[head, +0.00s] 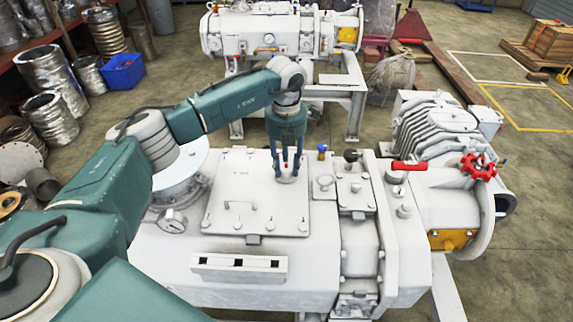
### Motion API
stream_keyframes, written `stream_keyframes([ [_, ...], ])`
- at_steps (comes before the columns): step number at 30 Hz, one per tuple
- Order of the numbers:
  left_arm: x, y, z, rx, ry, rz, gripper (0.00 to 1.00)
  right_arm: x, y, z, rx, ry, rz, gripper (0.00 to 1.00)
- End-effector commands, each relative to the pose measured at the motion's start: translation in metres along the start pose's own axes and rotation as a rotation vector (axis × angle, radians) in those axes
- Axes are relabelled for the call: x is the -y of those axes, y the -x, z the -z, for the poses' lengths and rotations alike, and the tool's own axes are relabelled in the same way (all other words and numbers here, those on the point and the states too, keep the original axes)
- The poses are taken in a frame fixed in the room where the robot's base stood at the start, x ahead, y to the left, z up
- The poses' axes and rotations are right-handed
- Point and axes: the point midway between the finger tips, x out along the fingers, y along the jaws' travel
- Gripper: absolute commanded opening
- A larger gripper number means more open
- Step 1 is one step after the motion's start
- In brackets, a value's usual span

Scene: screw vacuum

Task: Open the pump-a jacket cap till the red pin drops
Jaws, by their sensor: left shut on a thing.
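The near white screw vacuum pump (270,250) fills the lower middle of the head view. My left gripper (286,172) points straight down over the right part of the raised square plate on its top. Its fingers are closed around a small round white cap (286,179) on that plate. The fingers cover part of the cap, and I cannot tell how far it is turned. A tiny red spot shows between the fingers; I cannot tell whether it is the pin. My right gripper is not in view.
Close to the right of my gripper stand a blue-topped fitting (321,152), a black knob (350,156) and a red lever (409,166). A second pump (283,32) stands behind.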

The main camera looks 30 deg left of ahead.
Motion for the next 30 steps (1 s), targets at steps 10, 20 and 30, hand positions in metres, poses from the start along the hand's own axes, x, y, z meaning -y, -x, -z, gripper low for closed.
stream_keyframes([
  [10,-0.0007,-0.0049,0.0052,-0.018,0.044,-0.004,0.05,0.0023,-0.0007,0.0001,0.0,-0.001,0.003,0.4],
  [20,0.0002,-0.0059,0.0059,-0.02,0.042,-0.003,0.37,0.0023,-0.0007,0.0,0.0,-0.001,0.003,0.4],
  [30,0.0007,-0.0025,0.0027,-0.009,0.042,-0.001,0.51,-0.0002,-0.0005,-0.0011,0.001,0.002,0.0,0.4],
])
